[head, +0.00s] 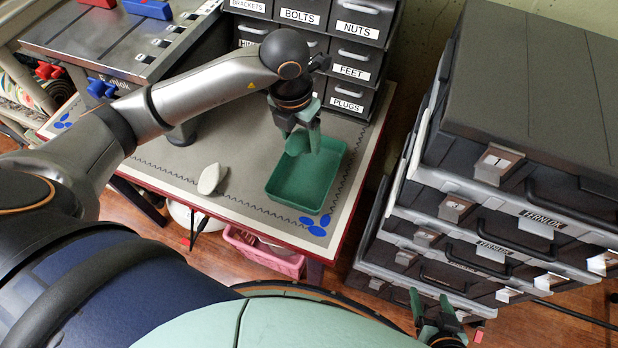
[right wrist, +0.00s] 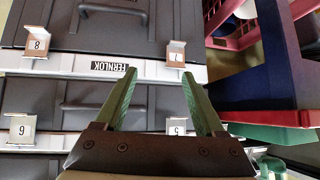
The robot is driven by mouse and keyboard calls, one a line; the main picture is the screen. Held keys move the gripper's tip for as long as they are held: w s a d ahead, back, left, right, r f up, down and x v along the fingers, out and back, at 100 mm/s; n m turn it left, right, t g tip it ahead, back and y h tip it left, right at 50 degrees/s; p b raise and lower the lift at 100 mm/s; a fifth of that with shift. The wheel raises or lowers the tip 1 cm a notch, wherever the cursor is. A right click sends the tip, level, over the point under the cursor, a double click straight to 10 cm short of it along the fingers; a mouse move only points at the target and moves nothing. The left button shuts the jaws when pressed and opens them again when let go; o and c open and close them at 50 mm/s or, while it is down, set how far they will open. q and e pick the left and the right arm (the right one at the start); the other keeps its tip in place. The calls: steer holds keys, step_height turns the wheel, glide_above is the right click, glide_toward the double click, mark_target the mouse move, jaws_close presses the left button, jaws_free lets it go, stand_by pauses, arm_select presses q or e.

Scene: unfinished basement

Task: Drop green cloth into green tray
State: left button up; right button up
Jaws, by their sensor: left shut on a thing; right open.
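The green tray (head: 296,202) is an open rectangular box on the grey table mat in the head view. My left gripper (head: 304,138) is above the far part of the tray, pointing down. It is shut on the green cloth (head: 296,145), a small green piece that shows beside the fingers and over the tray. The fingers partly hide the cloth and the tray's far edge. My right gripper (head: 432,308) is low at the bottom right, beside the drawer stack. In the right wrist view its green fingers (right wrist: 166,95) are apart with nothing between them.
A pale object (head: 209,179) lies left of the tray. Dark labelled drawers (head: 355,62) stand behind it. A tall dark case stack (head: 490,190) is at the right. A pink crate (head: 262,252) is below the table (head: 245,205). The mat's front left is clear.

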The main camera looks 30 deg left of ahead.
mark_target(301, 172)
arm_select(q)
steer(key=shift+f+n, duration=0.55)
steer(key=shift+n, duration=0.55)
steer(key=shift+a+f+b, duration=0.1)
steer(key=shift+f+b, duration=0.45)
steer(key=shift+b, duration=0.05)
step_height(301, 172, down, 4)
steer(key=b, duration=0.3)
steer(key=shift+f, duration=0.35)
steer(key=o, duration=1)
steer(key=shift+o, duration=1.4)
arm_select(e)
steer(key=f, duration=0.1)
steer(key=a+f, duration=0.1)
steer(key=w+f, duration=0.1)
steer(key=shift+a+f, duration=0.1)
steer(key=shift+a, duration=0.25)
arm_select(q)
steer(key=shift+r, duration=0.1)
